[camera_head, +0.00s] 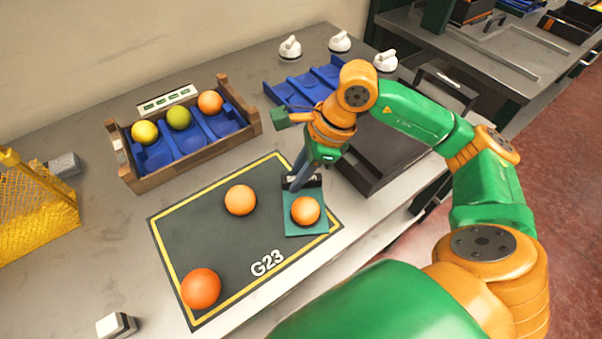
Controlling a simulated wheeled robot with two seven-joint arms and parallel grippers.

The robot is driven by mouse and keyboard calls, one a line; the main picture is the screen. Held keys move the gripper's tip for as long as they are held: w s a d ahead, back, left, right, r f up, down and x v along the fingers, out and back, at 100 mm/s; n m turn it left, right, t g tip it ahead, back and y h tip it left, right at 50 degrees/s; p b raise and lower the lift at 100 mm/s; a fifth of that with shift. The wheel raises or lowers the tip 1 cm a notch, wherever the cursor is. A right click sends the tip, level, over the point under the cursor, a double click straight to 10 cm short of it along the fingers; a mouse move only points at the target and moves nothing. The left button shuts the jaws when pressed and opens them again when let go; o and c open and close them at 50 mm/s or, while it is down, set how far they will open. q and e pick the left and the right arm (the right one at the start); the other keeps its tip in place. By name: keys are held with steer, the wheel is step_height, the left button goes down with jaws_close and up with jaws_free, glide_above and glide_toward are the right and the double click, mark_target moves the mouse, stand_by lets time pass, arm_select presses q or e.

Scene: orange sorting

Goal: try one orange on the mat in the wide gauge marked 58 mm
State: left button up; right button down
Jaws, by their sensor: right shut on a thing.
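A dark mat (210,268) with a yellow border, marked G23, lies on the table. An orange (240,200) sits near its middle and a redder one (201,288) at its front left corner. A teal gauge plate (290,226) is at the mat's right side, with an orange (305,210) showing at its middle. I cannot tell how far that orange sits through the opening. The size mark is not legible. My right gripper (298,184) points down and is shut on the dark handle end of the gauge. My left gripper is not in view.
A wooden crate (192,162) with blue cups holds several fruits, yellow, green and orange. A yellow mesh basket (38,218) is at left. White knobbed objects (290,48) stand at the back.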

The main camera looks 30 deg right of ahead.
steer(key=shift+r+p, duration=2.9)
steer(key=shift+r, duration=0.95)
